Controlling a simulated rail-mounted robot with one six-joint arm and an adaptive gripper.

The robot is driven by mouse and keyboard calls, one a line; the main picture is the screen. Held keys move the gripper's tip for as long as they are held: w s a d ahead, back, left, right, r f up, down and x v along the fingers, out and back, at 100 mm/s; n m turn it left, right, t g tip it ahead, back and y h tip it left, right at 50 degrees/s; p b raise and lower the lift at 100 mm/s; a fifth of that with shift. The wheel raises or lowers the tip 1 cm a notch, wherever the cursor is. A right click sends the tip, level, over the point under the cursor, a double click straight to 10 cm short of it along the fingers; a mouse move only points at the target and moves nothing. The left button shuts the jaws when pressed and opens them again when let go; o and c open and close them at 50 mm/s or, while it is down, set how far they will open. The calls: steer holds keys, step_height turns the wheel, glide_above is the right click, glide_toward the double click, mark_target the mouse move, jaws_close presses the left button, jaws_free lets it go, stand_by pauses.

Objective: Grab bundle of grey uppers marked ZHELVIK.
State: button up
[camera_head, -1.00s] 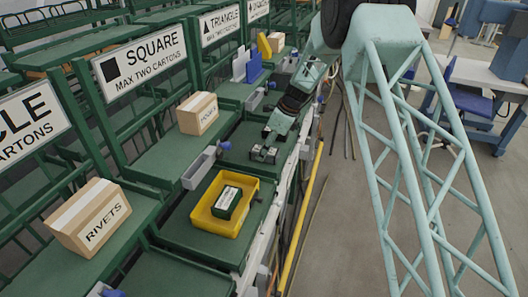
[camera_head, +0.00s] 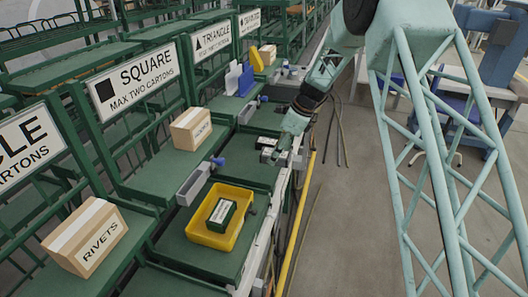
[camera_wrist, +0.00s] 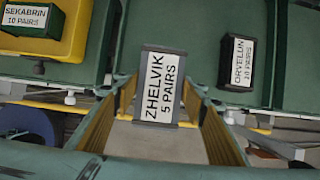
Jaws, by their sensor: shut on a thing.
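The grey ZHELVIK bundle (camera_wrist: 160,87), with a white label reading 5 pairs, is in my gripper (camera_wrist: 161,96) in the wrist view. The yellow-padded fingers are on either side of it, shut on it. Below it the wrist view shows floor and frame parts beyond the shelf edge. In the head view my gripper (camera_head: 287,150) is by the shelf's front edge, where the bundle is too small to make out clearly.
The dark ORVELIN bundle (camera_wrist: 237,63) lies on the green shelf to the right in the wrist view. The SEKABRIN bundle (camera_wrist: 27,19) sits in a yellow tray (camera_head: 196,231). A RIVETS carton (camera_head: 85,237) and another carton (camera_head: 190,128) stand on the shelves.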

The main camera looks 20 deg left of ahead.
steer(key=d, duration=1.2)
steer(key=shift+w+p, duration=0.15)
steer(key=shift+p, duration=0.3)
steer(key=shift+d, duration=0.1)
